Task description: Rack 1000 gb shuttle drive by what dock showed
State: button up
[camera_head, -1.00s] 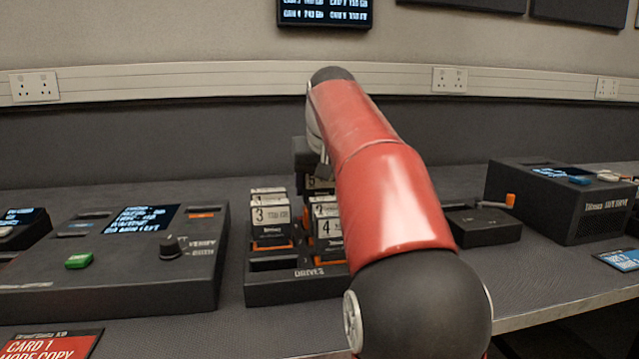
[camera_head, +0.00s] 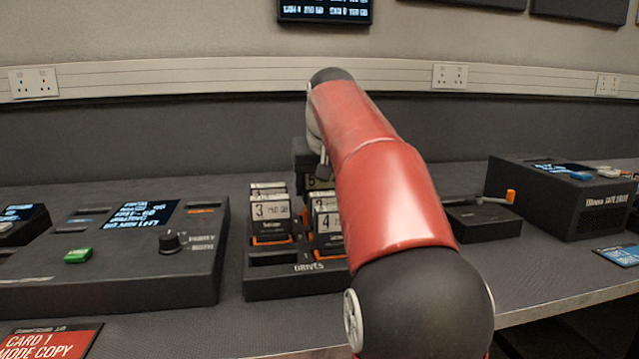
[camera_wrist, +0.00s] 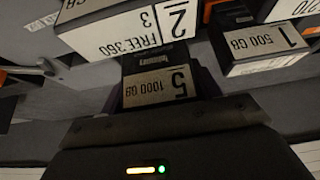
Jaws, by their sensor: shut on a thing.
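My gripper (camera_wrist: 160,98) is shut on the drive marked 5, 1000 GB (camera_wrist: 158,86), its label upside down in the wrist view. In the head view a bit of that drive (camera_head: 312,183) shows beneath my gripper (camera_head: 308,158), mostly behind my red arm. Whether it is still seated in a slot cannot be told. The black rack marked DRIVES (camera_head: 297,284) holds several labelled drives, including drive 3 (camera_head: 270,209) and drive 4 (camera_head: 328,222).
A console (camera_head: 110,255) with a screen, green button and knob stands left. Right of my arm is a low black box (camera_head: 480,225) beside an orange-tipped lever (camera_head: 510,196). A larger black unit (camera_head: 565,205) stands far right. A screen (camera_head: 325,10) hangs on the wall.

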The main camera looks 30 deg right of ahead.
jog(key=shift+f+b, duration=0.6)
jog(key=shift+f, duration=0.45)
dwell(0.4)
jog(key=o, duration=1.6)
notch_tip(320, 180, up, 5)
jog(key=p, duration=0.5)
jog(key=shift+r, duration=1.25)
